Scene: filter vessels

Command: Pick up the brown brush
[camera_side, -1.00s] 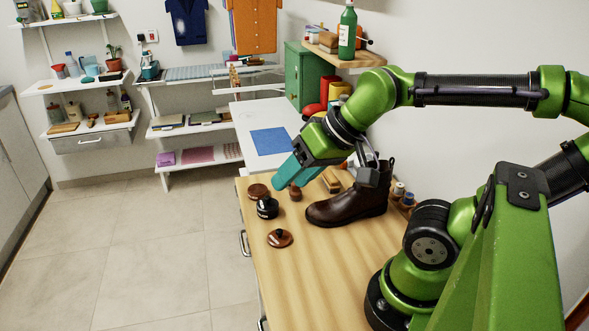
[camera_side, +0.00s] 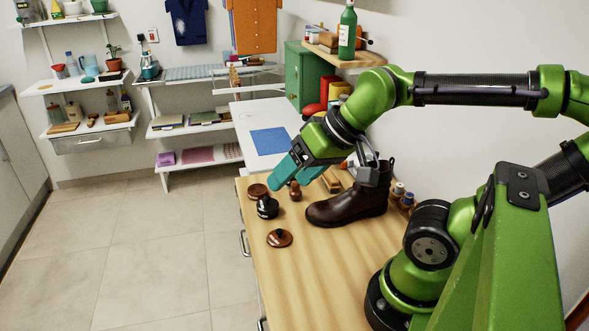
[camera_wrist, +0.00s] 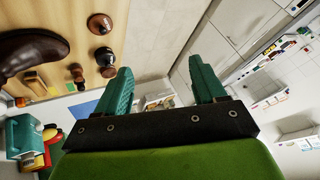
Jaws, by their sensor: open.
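My gripper (camera_side: 283,186) has teal fingers. It is open and empty, over the far left part of the wooden worktop; its spread fingers also show in the wrist view (camera_wrist: 162,66). A small brown knob-shaped piece (camera_side: 295,191) stands upright close to the fingertips; it shows left of the fingers in the wrist view (camera_wrist: 77,72). A round brown disc with a dark knob (camera_side: 280,239) lies nearer the front. A light wooden brush-like block (camera_side: 331,181) lies behind, by the boot. I cannot tell for sure which of these is the brown brush.
A dark brown boot (camera_side: 350,205) stands right of the small pieces. A black jar (camera_side: 267,208) and a flat brown lid (camera_side: 257,191) are near the worktop's left edge. Small spools (camera_side: 399,190) stand behind the boot. The front worktop (camera_side: 310,285) is clear.

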